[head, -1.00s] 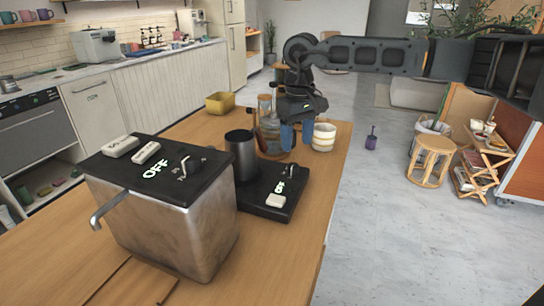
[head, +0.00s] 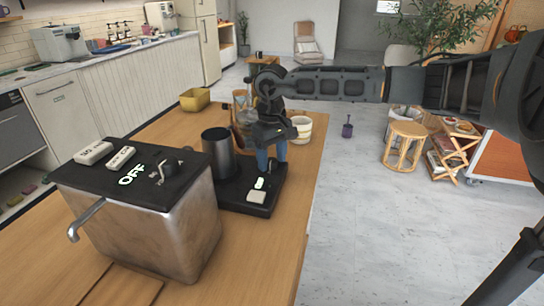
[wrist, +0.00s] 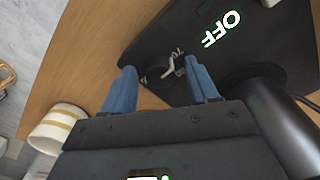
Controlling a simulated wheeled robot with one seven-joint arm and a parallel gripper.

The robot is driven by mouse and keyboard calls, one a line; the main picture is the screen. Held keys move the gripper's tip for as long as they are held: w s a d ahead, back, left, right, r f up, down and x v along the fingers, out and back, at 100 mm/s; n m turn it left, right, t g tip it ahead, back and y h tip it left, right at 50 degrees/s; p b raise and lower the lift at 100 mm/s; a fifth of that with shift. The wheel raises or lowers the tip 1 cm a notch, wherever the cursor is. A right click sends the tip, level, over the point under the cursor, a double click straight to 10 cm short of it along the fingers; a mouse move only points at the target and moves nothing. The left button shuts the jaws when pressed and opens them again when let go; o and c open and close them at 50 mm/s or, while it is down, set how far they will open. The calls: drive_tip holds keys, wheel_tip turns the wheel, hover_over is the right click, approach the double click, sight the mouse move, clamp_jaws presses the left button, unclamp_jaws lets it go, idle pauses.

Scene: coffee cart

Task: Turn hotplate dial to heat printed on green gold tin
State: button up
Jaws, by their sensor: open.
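The hotplate (head: 230,196) is a flat black slab on the wooden counter, with a green-white readout whose text shows as OFF in the wrist view (wrist: 222,30). Its dial (wrist: 155,68) is a black knob with a pale pointer, seen between and just beyond my fingertips in the wrist view. My gripper (head: 270,160) is open, its blue fingers pointing down over the hotplate's back right part. The fingers (wrist: 163,88) appear on both sides of the dial; contact cannot be told. In the head view the gripper hides the dial. I cannot make out a green gold tin.
A dark metal cup (head: 217,155) stands on the hotplate, close left of my gripper. A large steel box (head: 165,235) with its own OFF readout and dial stands front left. A striped cup (head: 302,129) and a yellow bin (head: 195,99) are behind.

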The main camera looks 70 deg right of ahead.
drive_tip(key=shift+c, duration=0.3)
drive_tip(key=c, duration=1)
drive_tip(key=shift+b, duration=0.3)
drive_tip(key=shift+f+m+b, duration=0.15)
drive_tip(key=shift+m+b, duration=0.8)
drive_tip(key=shift+m, duration=0.05)
drive_tip(key=m+b, duration=0.3)
drive_tip(key=shift+m, duration=0.3)
drive_tip(key=m+b, duration=0.3)
drive_tip(key=shift+w, duration=0.1)
drive_tip(key=shift+m+b, duration=0.8)
drive_tip(key=shift+m, duration=0.8)
drive_tip(key=shift+r, duration=0.2)
